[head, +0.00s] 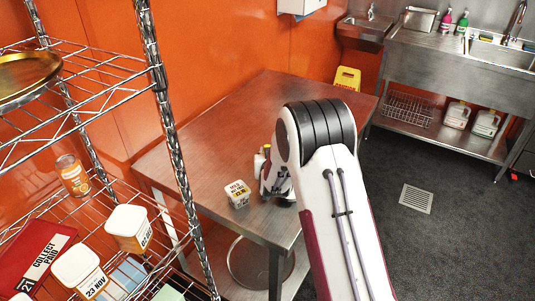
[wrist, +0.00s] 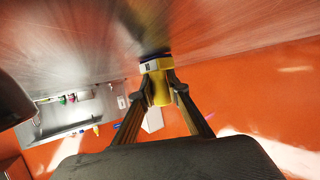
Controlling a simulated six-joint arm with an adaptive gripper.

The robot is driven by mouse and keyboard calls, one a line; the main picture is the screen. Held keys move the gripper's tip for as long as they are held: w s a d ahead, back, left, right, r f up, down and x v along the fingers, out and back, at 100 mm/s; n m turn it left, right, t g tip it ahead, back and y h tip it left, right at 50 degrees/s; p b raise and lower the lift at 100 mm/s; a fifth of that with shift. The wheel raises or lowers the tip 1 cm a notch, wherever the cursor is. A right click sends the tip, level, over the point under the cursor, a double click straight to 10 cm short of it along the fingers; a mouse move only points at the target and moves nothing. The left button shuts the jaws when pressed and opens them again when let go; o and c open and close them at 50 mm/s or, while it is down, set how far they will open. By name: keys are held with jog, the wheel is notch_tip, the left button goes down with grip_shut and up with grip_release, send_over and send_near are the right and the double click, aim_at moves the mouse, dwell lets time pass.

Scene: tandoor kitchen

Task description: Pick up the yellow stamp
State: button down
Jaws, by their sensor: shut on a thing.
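In the head view my gripper (head: 264,172) is low over the table (head: 205,150), partly hidden by my arm. Only a small yellow bit of the stamp (head: 266,149) seems to show there.
A white tub with a printed label (head: 238,194) stands on the table, just left of my gripper. A wire shelf (head: 165,110) with tubs and a red box (head: 40,255) stands at the left. The table's far part is clear. A sink counter (head: 450,55) is at the back right.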

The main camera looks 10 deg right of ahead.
jog(key=shift+r, duration=4.95)
jog(key=shift+d, duration=0.1)
